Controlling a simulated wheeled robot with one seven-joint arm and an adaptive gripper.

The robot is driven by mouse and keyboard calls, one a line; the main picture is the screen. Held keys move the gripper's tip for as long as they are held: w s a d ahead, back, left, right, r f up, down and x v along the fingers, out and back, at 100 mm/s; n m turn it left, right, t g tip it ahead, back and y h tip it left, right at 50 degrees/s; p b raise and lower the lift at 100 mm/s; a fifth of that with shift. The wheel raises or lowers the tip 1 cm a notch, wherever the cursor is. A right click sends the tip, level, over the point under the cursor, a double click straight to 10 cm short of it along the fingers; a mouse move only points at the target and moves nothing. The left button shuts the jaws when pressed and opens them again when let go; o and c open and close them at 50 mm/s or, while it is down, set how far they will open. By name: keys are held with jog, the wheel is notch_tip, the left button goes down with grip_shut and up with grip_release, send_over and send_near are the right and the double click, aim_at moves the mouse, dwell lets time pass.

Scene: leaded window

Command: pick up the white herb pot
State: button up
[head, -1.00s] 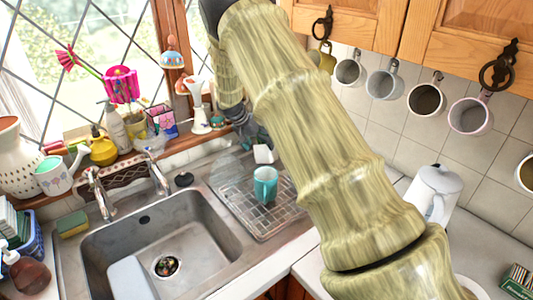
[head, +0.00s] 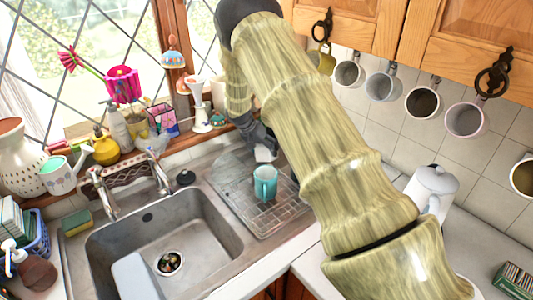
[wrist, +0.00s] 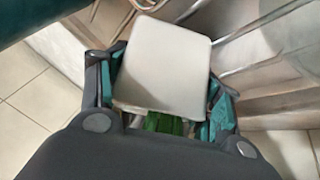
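The white herb pot (head: 265,154) stands by the drying rack at the back, just behind the teal mug; in the head view only a small white part shows. In the wrist view its pale square side (wrist: 163,65) fills the space between the fingers, with green leaves (wrist: 165,125) on the palm side. My gripper (head: 262,140) is right at the pot, its dark fingers reaching down around it. In the wrist view my gripper (wrist: 163,95) has its fingers wide apart, one on each side of the pot. The fingertips are partly hidden behind the pot.
The teal mug (head: 265,184) stands on the wire drying rack (head: 250,208), close in front of the pot. The sink (head: 160,240) lies to the left. Bottles and ornaments line the windowsill. A white kettle (head: 432,188) stands right of my arm, under hanging mugs.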

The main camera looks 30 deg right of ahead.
jog(key=c, duration=0.3)
jog(key=shift+c, duration=0.2)
jog(key=shift+r+b, duration=0.1)
jog(key=shift+b, duration=0.2)
